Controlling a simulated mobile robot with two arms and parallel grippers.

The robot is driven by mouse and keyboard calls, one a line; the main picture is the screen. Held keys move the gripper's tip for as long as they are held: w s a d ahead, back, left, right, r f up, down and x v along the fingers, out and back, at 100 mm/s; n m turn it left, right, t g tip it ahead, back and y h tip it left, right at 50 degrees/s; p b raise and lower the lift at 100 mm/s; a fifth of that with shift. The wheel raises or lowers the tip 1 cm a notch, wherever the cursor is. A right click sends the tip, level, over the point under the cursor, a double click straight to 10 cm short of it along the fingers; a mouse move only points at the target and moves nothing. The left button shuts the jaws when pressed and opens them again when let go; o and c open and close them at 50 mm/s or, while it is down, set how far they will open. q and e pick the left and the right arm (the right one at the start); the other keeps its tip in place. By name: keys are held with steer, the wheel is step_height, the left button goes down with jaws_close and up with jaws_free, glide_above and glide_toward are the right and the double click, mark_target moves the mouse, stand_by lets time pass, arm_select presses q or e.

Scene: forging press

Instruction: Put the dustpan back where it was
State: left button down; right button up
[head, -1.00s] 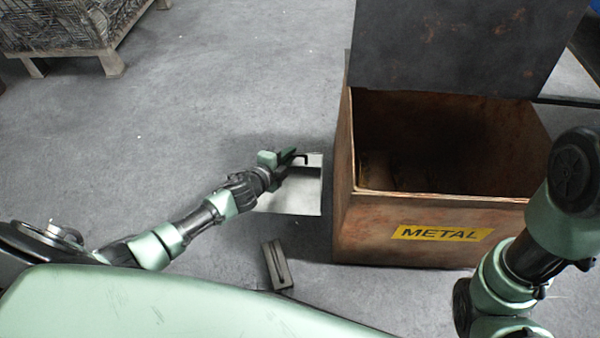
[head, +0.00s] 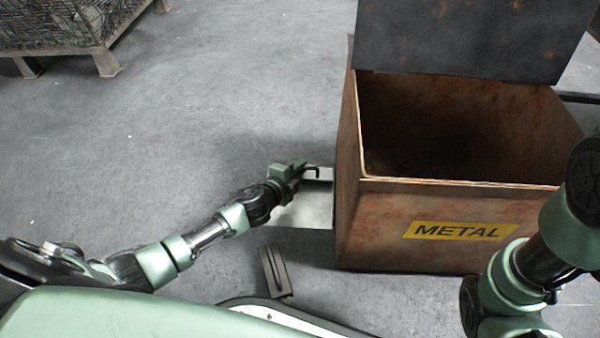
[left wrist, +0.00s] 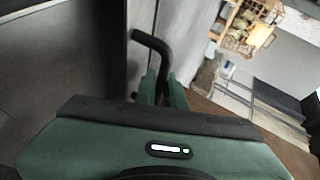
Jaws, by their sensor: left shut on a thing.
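The dustpan (head: 303,208) is a flat, light grey metal pan with a dark bent handle. In the head view it is beside the left wall of the rusty box, and its right edge meets the box's outline. I cannot tell whether they touch. My left gripper (head: 303,173) is shut on the dustpan, at its handle. In the left wrist view the black hooked handle (left wrist: 152,42) rises from between the fingers (left wrist: 160,90). My right arm shows at the right of the head view, but its gripper is not in view.
The open rusty box (head: 400,225) marked METAL stands right of the dustpan, its dark lid (head: 460,40) raised. A grey slotted block (head: 274,270) is at lower centre, near my base. A wire-mesh crate (head: 60,25) stands at the far left. The floor between is clear.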

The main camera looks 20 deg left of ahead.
arm_select(q)
steer(key=shift+r, duration=0.15)
steer(key=c, duration=1.5)
jaws_free()
steer(key=p+v, duration=0.6)
steer(key=v, duration=0.6)
steer(key=shift+s, duration=0.15)
